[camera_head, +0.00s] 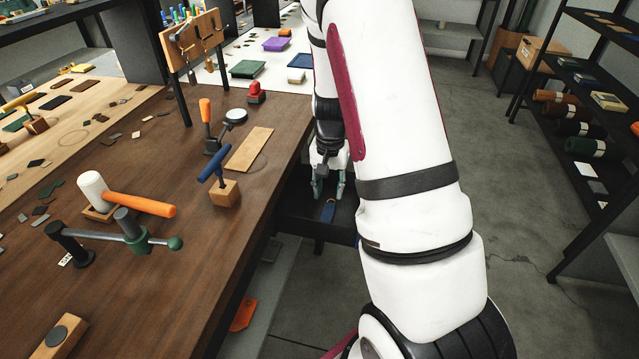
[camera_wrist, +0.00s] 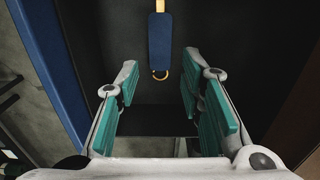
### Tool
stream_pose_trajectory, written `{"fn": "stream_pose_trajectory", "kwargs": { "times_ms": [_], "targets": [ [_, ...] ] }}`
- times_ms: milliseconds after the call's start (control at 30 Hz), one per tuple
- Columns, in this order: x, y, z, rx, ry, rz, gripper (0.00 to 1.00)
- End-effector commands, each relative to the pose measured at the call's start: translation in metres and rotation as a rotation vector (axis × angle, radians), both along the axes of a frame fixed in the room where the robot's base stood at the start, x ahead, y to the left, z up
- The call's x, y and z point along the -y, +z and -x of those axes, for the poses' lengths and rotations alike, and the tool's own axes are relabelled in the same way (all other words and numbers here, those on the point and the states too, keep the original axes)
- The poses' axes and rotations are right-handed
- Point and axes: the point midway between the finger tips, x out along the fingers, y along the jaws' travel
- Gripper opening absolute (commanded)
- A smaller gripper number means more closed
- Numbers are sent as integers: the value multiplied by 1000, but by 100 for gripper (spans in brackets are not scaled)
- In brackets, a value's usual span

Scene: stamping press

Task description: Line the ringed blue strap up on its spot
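The ringed blue strap (camera_wrist: 160,45) lies on a dark surface, with a brass ring at its near end and a tan piece at its far end. In the head view the blue strap (camera_head: 328,210) is small, on the dark low shelf beside the workbench. My gripper (camera_wrist: 162,85) is open, its teal finger pads on either side and nothing between them. The strap lies ahead of the fingers, roughly centred between them. In the head view my gripper (camera_head: 328,190) points down just behind the strap. I cannot tell which mark is the strap's spot.
The dark shelf (camera_head: 300,222) is beside the brown workbench (camera_head: 150,270), which holds a stamping press (camera_head: 135,235), a mallet (camera_head: 92,192) and a blue-handled tool (camera_head: 212,168). In the wrist view a blue panel (camera_wrist: 48,60) stands left of the gripper.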

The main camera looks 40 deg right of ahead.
Motion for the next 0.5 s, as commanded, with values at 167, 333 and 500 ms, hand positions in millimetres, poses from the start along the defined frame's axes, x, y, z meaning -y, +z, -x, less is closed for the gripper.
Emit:
{"fn": "stream_pose_trajectory", "kwargs": {
  "times_ms": [167, 333, 500],
  "targets": [
    [0, -11, -1, -1, 1, -1, 35],
    [-1, -30, -1, -1, 2, -2, 35],
    [-1, -51, -2, 0, 2, -1, 35]
  ]
}}
